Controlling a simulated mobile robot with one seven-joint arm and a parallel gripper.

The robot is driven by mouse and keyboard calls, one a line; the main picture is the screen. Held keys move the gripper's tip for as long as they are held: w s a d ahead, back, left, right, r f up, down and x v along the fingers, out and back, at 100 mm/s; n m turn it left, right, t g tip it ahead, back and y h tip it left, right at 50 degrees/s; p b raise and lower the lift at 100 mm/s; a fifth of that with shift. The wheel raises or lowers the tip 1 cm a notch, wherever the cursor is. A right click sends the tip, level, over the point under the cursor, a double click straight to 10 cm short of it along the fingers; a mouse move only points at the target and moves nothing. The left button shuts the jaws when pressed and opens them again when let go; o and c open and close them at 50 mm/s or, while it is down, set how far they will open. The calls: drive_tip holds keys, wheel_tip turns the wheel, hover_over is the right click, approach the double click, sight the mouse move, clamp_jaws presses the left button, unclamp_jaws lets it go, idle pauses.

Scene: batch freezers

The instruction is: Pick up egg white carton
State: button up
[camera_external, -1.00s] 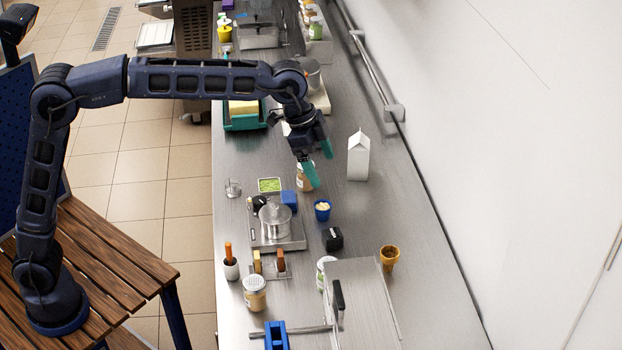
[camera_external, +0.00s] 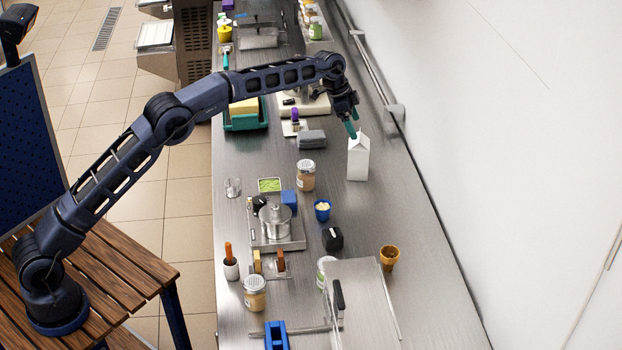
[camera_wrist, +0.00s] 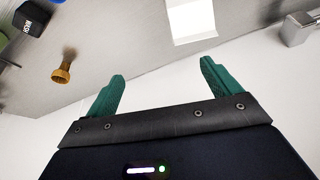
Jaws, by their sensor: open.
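The egg white carton is a plain white gable-top carton (camera_external: 358,160) standing upright on the steel counter near the wall. It also shows in the wrist view (camera_wrist: 190,20) at the top edge, partly cut off, beyond the fingertips and nearer the right finger. My gripper (camera_external: 353,130) has teal fingers and hangs just above and slightly left of the carton's top. In the wrist view my gripper (camera_wrist: 163,78) is open, with nothing between its fingers.
A wall rail bracket (camera_external: 396,110) is close to the right of my gripper. A jar (camera_external: 306,176), a grey block (camera_external: 311,137) and a blue cup (camera_external: 322,210) stand left of the carton. An orange-brown cup (camera_external: 389,258) is nearer the front. Counter right of the carton is clear.

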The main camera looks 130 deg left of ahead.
sight(357, 146)
drive_tip(key=s+a+f, duration=0.4)
drive_tip(key=s, duration=0.1)
drive_tip(key=x, duration=1)
drive_tip(key=shift+w, duration=0.15)
drive_tip(key=c, duration=1.2)
drive_tip(key=shift+c, duration=1.2)
drive_tip(key=shift+r, duration=0.1)
